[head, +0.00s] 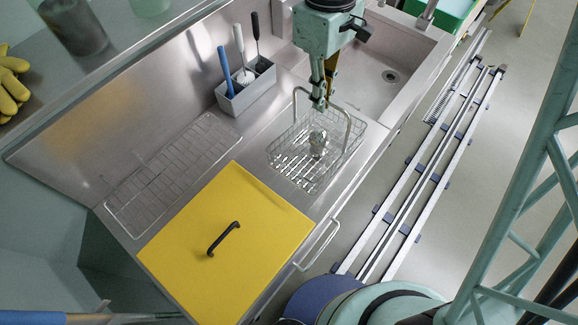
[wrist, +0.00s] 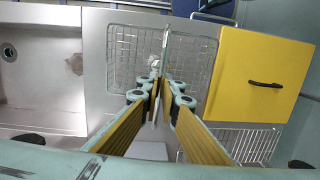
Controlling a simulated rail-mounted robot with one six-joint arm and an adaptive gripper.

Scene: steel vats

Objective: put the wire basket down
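The wire basket (head: 291,165) has a tall arched handle (head: 297,99) and is over the steel counter between the yellow lid and the sink. A small shiny metal item (head: 318,143) lies in it. My gripper (head: 319,100) is at the top of the handle, above the basket. In the wrist view the fingers of my gripper (wrist: 162,88) are closed on the handle bar (wrist: 166,47), with the basket mesh (wrist: 128,50) below. I cannot tell whether the basket's bottom touches the counter.
A yellow lid (head: 180,235) with a black handle lies in front of the basket. The sink basin (head: 365,95) is behind it. A grey caddy (head: 247,90) with brushes stands near the back wall. A flat wire rack (head: 165,180) lies bare at left.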

